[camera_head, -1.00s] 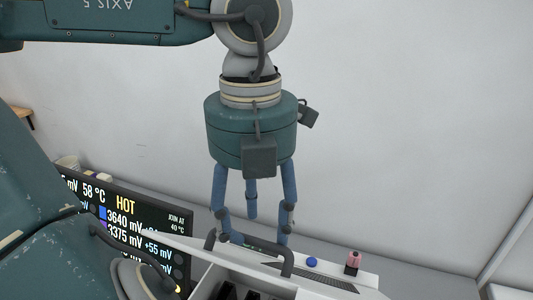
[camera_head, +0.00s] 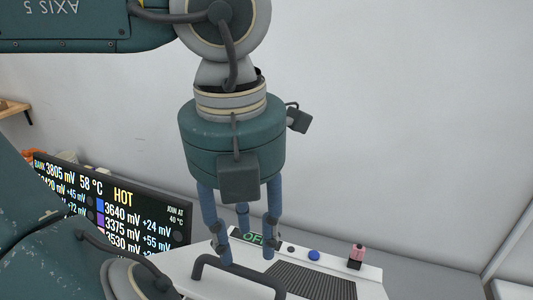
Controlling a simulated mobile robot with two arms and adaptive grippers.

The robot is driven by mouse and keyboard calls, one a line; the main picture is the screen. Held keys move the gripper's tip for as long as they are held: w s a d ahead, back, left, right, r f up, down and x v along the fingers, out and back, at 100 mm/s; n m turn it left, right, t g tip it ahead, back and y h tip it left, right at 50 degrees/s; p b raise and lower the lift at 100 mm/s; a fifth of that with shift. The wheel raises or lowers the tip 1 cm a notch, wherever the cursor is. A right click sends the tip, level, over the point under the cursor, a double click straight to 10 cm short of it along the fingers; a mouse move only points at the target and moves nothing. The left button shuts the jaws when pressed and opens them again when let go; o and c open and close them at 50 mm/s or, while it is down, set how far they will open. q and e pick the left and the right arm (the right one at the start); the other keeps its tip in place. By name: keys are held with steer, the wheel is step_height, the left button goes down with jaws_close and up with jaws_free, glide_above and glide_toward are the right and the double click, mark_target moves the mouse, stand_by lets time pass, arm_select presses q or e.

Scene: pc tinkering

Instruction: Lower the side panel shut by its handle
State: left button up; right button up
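The side panel (camera_head: 345,290) is a light grey sheet with a dark ribbed vent, at the bottom of the head view. Its handle (camera_head: 250,275) is a dark bar bent down at both ends, in front of the vent. My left gripper (camera_head: 246,255) points down just behind the handle as seen here. Its blue fingers are spread apart, with nothing visible between them. The left fingertip overlaps the handle bar in the picture; I cannot tell whether it touches. The panel's near edge is cut off by the frame. My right gripper is not in view.
A black display (camera_head: 115,210) with voltages and "HOT" stands at the left. A small green-lettered sign (camera_head: 253,238), a blue button (camera_head: 314,255) and a pink-topped piece (camera_head: 356,256) are behind the panel. The pale wall at the right is bare.

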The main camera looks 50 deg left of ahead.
arm_select(q)
step_height(320, 180, up, 6)
steer(key=p, duration=0.4)
steer(key=shift+s, duration=0.1)
step_height(320, 180, up, 12)
steer(key=shift+s+d, duration=0.2)
steer(key=shift+s, duration=0.1)
stand_by(0.5)
